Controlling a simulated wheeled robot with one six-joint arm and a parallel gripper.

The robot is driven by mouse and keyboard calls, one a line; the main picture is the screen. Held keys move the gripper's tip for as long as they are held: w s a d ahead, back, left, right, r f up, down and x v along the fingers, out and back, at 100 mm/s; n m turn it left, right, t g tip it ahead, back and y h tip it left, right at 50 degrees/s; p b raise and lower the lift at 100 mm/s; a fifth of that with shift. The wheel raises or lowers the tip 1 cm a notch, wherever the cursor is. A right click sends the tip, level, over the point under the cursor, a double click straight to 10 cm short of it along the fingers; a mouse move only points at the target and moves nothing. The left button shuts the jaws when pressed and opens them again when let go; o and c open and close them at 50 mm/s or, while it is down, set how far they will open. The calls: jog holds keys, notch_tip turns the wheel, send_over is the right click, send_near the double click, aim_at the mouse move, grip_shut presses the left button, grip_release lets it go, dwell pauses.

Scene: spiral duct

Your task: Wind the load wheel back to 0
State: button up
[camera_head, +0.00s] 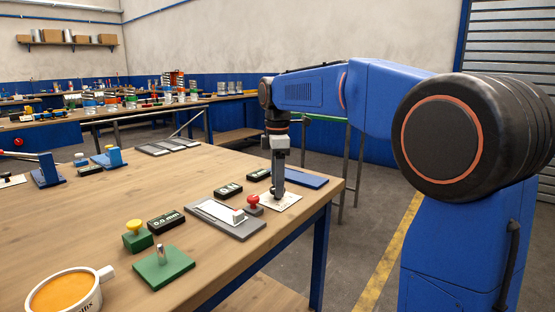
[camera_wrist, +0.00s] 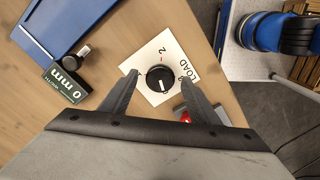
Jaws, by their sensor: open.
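The load wheel (camera_wrist: 160,79) is a small black knob with a white line on top. It sits on a white card (camera_wrist: 152,57) printed "LOAD", with a "2" on the side towards the top of the wrist view. My gripper (camera_wrist: 159,77) is open, with one finger on each side of the knob; I cannot tell whether they touch it.
A display reading "0 mm" (camera_wrist: 62,83) lies left of the card in the wrist view, beside a dark round knob (camera_wrist: 76,56). A blue panel (camera_head: 306,178) lies behind the card. A red button (camera_head: 253,202) and a grey plate (camera_head: 229,223) stand close in front.

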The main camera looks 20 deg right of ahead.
notch_tip(320, 180, up, 17)
dwell(0.5)
jog(key=shift+f, duration=0.1)
jog(key=s+d+f+m+t, duration=0.2)
jog(key=s+f+m, duration=0.6)
jog(key=s+f, duration=0.8)
jog(key=s+d+f+m+t, duration=0.2)
jog(key=s+d+f+m, duration=0.3)
jog(key=s+f, duration=1.2)
jog(key=m, duration=0.3)
jog(key=shift+s+t, duration=0.4)
jog(key=shift+r, duration=0.1)
jog(key=shift+c, duration=0.7)
